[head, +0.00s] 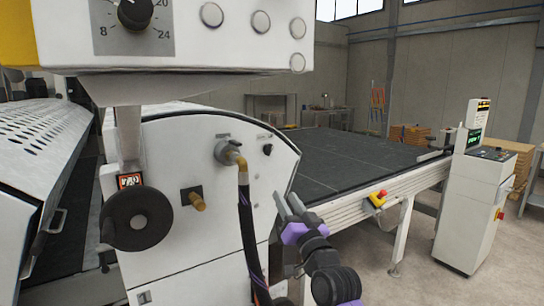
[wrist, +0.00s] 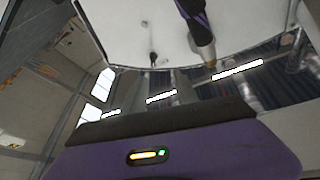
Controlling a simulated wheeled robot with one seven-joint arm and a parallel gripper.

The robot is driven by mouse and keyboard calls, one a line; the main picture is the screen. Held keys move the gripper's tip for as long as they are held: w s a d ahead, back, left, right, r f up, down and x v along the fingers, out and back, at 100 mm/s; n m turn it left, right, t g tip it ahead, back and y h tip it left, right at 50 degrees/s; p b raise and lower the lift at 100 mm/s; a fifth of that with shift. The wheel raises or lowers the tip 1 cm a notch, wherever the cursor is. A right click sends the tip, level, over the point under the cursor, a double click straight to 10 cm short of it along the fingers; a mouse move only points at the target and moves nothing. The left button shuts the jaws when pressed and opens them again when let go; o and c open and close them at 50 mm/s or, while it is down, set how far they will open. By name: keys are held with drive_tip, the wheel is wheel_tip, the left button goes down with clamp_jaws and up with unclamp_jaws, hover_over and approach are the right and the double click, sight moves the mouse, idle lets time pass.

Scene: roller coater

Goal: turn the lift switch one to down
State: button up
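A small black switch (head: 267,150) sits on the white side panel of the machine, right of the hose fitting, with a small label above it. No readable name shows, so I cannot confirm it is lift switch one; which way it points is too small to tell. A small black knob, apparently the same switch, shows in the wrist view (wrist: 153,58). My gripper (head: 287,201) is below and slightly right of the switch in the head view, apart from it. Its two grey fingers stand apart with nothing visible between them.
A black hose (head: 247,230) hangs from a brass fitting left of my gripper. A black handwheel (head: 138,218) and a brass knob (head: 194,200) are farther left. A control box (head: 190,35) overhangs above. The conveyor (head: 365,165) and a white console (head: 470,205) stand right.

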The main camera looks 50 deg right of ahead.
drive_tip(key=w+d+r+y, duration=0.1)
drive_tip(key=w+d+r, duration=0.1)
drive_tip(key=d+r, duration=0.4)
drive_tip(key=w+d+r+y, duration=0.1)
drive_tip(key=w+d+r, duration=0.2)
drive_tip(key=d+r, duration=0.3)
drive_tip(key=g+y, duration=0.2)
drive_tip(key=y, duration=0.1)
approach(271, 150)
drive_tip(key=x, duration=0.3)
drive_tip(key=shift+p+x, duration=0.9)
drive_tip(key=shift+x, duration=2.35)
clamp_jaws()
